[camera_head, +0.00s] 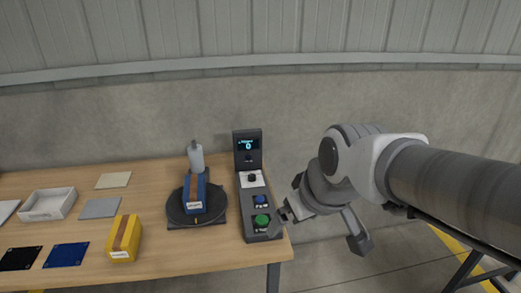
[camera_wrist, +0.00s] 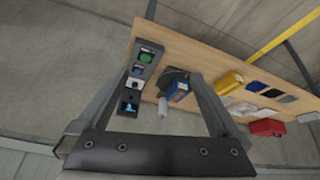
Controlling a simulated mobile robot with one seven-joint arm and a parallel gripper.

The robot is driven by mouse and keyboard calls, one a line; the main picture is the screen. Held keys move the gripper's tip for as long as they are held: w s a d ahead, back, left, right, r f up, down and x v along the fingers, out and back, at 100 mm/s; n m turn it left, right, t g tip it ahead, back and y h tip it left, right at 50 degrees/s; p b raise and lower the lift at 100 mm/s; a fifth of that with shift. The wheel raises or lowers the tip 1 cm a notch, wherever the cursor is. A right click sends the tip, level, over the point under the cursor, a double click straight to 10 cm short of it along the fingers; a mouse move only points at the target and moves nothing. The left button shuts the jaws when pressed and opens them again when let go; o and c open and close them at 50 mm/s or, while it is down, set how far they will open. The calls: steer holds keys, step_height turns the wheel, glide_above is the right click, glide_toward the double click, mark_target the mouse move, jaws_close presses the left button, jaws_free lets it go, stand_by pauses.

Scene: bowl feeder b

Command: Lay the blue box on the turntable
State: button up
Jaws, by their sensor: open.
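The blue box (camera_head: 194,193), with a brown stripe and a white label, rests on the dark round turntable (camera_head: 176,211). In the wrist view the blue box (camera_wrist: 178,91) shows on the turntable (camera_wrist: 168,76) between my fingers, at a distance. My gripper (camera_head: 320,229) is open and empty. It hangs off the right end of the table, beside the control panel, apart from the box. Both fingers of my gripper (camera_wrist: 162,76) show in the wrist view with nothing between them.
A control panel (camera_head: 245,190) with a green button, a blue button and a lit display stands right of the turntable. A grey-white bottle (camera_head: 196,158) stands behind the box. A yellow box (camera_head: 124,238), flat coloured plates and a white tray (camera_head: 48,205) lie left. A red object (camera_wrist: 267,127) shows in the wrist view.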

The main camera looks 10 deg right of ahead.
steer(key=s+d+r+m+h, duration=0.1)
steer(key=s+r+m, duration=0.1)
steer(key=s, duration=0.4)
steer(key=shift+s+d+m, duration=0.25)
steer(key=shift+s+m, duration=0.05)
steer(key=shift+m, duration=0.5)
steer(key=shift+r+p, duration=0.7)
